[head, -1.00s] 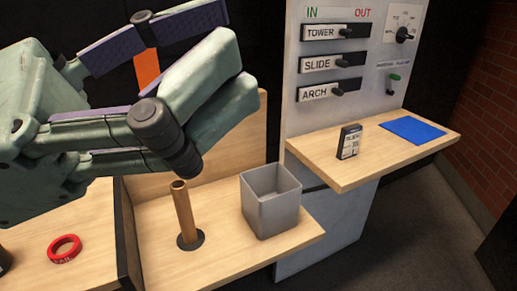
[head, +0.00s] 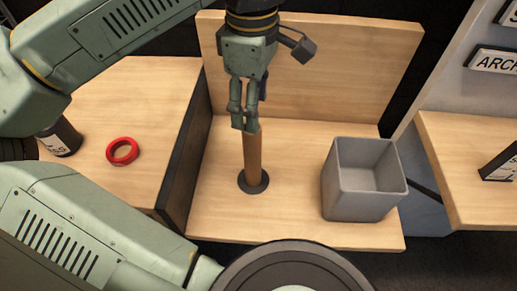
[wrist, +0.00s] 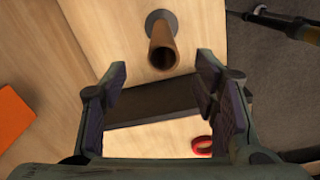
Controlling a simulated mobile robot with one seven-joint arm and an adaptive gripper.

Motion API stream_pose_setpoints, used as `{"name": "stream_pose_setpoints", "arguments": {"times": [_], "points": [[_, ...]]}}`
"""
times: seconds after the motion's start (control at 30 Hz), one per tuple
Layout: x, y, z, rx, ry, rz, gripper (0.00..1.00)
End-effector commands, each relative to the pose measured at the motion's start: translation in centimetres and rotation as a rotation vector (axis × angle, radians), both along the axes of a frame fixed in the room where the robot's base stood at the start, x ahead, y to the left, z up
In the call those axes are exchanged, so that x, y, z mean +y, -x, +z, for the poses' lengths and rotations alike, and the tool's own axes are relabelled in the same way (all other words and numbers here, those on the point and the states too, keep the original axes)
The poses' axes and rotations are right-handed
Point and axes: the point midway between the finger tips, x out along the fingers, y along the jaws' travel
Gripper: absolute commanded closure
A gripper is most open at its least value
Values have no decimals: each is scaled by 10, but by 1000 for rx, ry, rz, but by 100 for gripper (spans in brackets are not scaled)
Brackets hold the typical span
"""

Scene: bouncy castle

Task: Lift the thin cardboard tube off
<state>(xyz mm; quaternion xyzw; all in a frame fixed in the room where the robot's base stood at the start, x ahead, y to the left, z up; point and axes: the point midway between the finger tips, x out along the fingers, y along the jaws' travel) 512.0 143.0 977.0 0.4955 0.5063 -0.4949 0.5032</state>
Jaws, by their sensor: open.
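The thin brown cardboard tube (head: 253,155) stands upright on a dark round base (head: 247,187) on the wooden shelf. My gripper (head: 244,126) points down at the tube's top in the head view, partly hiding it; contact cannot be told there. In the wrist view my gripper (wrist: 162,70) is open and empty. The tube (wrist: 163,48) shows its open end just beyond the fingertips, roughly centred between them, with its dark base (wrist: 160,17) behind.
A grey open bin (head: 335,190) stands right of the tube. A wooden back panel (head: 330,70) rises behind. A dark divider (head: 187,150) separates the left table, which holds a red ring (head: 122,151) and a dark bottle (head: 60,138). An orange patch (wrist: 14,115) shows in the wrist view.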

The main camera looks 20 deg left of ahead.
Motion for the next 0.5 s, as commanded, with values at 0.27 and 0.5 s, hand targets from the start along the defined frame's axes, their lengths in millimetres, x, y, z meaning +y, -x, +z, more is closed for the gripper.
{"name": "stream_pose_setpoints", "arguments": {"times": [0.27,0.5], "points": [[0,1,-26,-1,3,0,45],[3,6,-59,0,5,-1,45]]}}
